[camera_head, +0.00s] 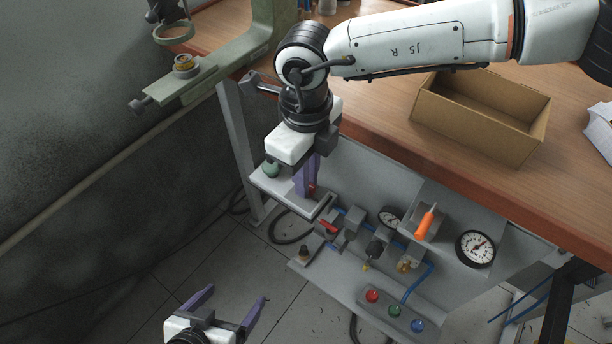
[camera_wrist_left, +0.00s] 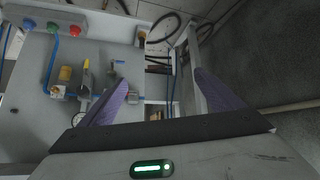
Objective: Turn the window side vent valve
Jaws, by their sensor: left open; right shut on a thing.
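My right gripper (camera_head: 308,190) reaches down in front of the bench with its purple fingers shut on a small red valve handle (camera_head: 312,188). The fingers hide most of this handle and its valve body. A second red handle (camera_head: 328,227) sits on the pneumatic panel just below and to the right, apart from the fingers. I cannot tell from labels which is the window side vent valve. My left gripper (camera_head: 238,293) is open and empty at the lower left, away from the panel. Its spread purple fingers also show in the left wrist view (camera_wrist_left: 160,85).
A cardboard box (camera_head: 480,115) stands on the bench. A green-grey bracket (camera_head: 215,75) is at upper left. Floor left of the panel is free.

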